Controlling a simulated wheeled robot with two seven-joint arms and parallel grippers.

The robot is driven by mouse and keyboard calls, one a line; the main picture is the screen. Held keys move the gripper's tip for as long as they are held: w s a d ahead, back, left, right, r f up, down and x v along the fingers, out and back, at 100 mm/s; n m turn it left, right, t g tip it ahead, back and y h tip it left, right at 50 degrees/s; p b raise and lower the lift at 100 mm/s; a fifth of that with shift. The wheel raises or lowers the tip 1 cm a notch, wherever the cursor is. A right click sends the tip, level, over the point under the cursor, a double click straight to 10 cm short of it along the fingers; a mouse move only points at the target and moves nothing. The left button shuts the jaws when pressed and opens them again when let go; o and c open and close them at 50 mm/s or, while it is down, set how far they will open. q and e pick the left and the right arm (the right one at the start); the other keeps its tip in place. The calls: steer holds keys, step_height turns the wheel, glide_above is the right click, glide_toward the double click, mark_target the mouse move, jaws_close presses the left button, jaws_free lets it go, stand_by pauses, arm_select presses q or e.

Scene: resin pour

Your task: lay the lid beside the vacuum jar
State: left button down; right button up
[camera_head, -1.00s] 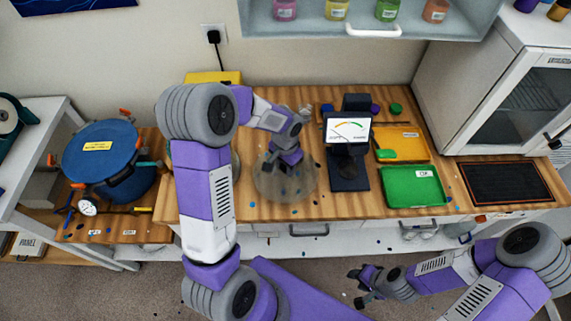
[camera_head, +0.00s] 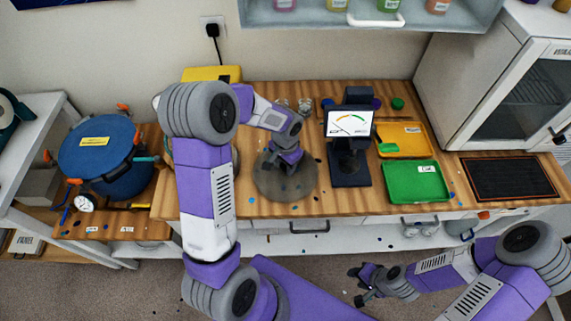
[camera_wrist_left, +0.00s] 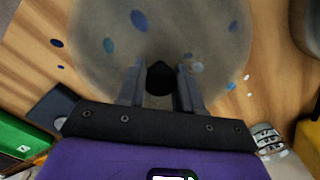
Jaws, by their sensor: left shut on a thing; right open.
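The lid (camera_head: 290,187) is a clear, greyish round disc over the wooden worktop, left of the gauge stand. My left gripper (camera_head: 278,163) is above its middle, shut on the lid's black knob (camera_wrist_left: 160,76) in the left wrist view. Coloured specks show through the disc; I cannot tell whether its underside touches the wood. The vacuum jar seems mostly hidden behind my left arm; a dark rounded wall, probably the jar (camera_wrist_left: 308,24), shows at the wrist view's upper right corner, apart from the lid. My right gripper (camera_head: 362,287) is open and empty, low before the counter.
A gauge stand (camera_head: 349,170) stands close right of the lid. A green tray (camera_head: 414,198) and an orange tray (camera_head: 414,134) lie further right, then a dark mat (camera_head: 508,178). A blue pot (camera_head: 98,160) stands at left. Small coloured specks dot the worktop (camera_head: 240,208).

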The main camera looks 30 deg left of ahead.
arm_select(q)
steer(key=shift+f, duration=0.2)
steer(key=c, duration=0.7)
jaws_free()
steer(key=shift+o, duration=0.2)
step_height(320, 180, up, 8)
steer(key=p, duration=0.5)
steer(key=shift+r+p, duration=0.1)
steer(key=shift+p, duration=0.3)
